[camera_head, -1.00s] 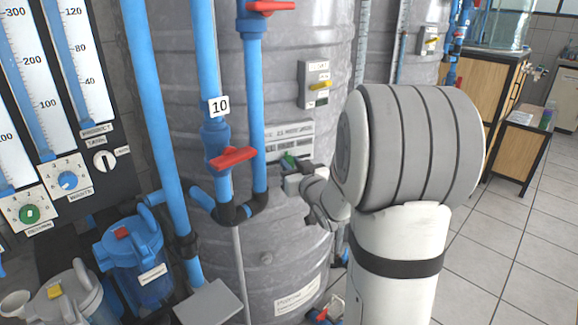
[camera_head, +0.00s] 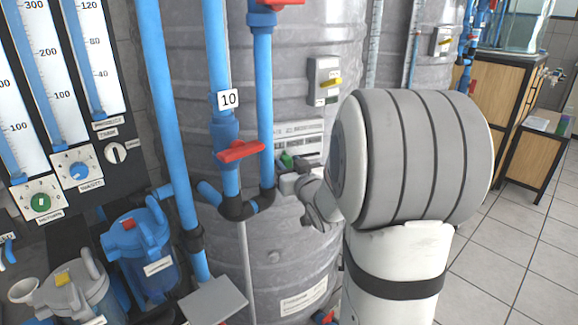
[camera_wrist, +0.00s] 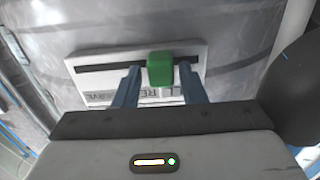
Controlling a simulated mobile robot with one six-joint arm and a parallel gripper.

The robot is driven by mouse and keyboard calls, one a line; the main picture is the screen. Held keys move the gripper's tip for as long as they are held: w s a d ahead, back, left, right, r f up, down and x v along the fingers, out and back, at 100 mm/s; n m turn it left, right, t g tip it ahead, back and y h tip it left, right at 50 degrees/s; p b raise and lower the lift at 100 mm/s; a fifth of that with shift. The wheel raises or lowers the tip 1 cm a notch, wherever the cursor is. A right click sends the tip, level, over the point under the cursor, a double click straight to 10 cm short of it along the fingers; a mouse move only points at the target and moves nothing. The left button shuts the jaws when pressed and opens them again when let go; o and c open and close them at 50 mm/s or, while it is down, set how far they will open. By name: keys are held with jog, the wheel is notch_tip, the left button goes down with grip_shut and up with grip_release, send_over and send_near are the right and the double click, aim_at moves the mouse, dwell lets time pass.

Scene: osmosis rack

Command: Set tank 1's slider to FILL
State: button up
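Tank 1's slider panel is a white plate (camera_head: 304,132) on the grey tank, with a green knob (camera_head: 287,160) near its lower edge. In the wrist view the green knob (camera_wrist: 160,68) sits in a dark slot on the plate (camera_wrist: 90,68), right of the slot's middle. My gripper (camera_wrist: 158,84) has its two blue-grey fingers apart, one on either side of the knob. A gap shows on the left; the right finger is close to the knob, and I cannot tell if it touches. The lettering is partly hidden by the fingers. In the head view my gripper (camera_head: 290,180) is at the panel.
A red-handled valve (camera_head: 240,151) on blue pipes stands just left of the panel. A grey box with a yellow switch (camera_head: 328,82) is above it. Open tiled floor (camera_head: 500,270) is at right.

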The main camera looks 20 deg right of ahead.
jog(key=shift+o, duration=0.7)
jog(key=s, duration=0.7)
jog(key=shift+s+p, duration=0.35)
jog(key=shift+s, duration=0.05)
jog(key=shift+c, duration=0.4)
